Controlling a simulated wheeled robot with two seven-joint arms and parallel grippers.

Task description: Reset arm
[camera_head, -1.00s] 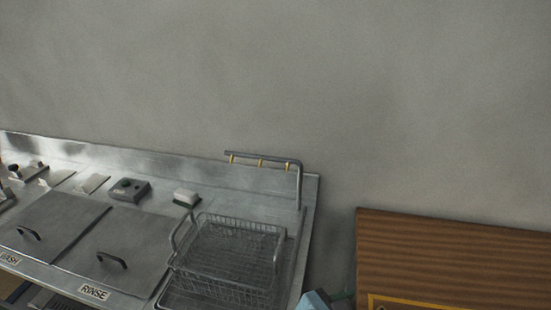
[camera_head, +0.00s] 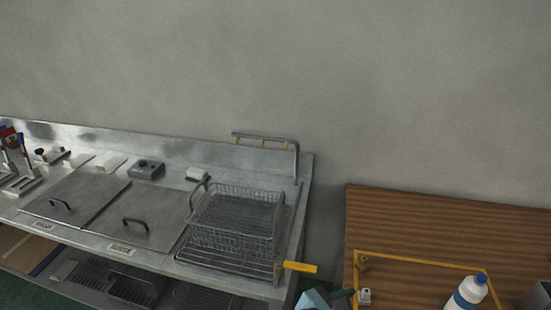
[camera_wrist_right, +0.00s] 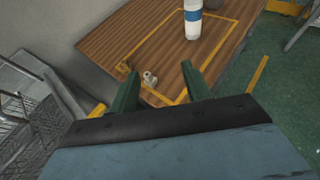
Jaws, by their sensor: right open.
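My right gripper (camera_wrist_right: 160,92) shows in the right wrist view with its two dark green fingers spread apart and nothing between them. Past the fingertips is the wooden table (camera_wrist_right: 108,45), with a small pale object (camera_wrist_right: 150,78) lying beyond the gap. In the head view only a piece of my right gripper (camera_head: 330,298) shows at the bottom edge, left of the wooden table (camera_head: 420,222). My left gripper is in neither view.
A steel counter (camera_head: 170,255) with lidded WASH and RINSE basins and a wire basket (camera_head: 237,215) stands left. A yellow handle (camera_head: 300,267) sticks out at its front right. A white bottle (camera_head: 468,293) and small fittings (camera_head: 364,296) are on the table.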

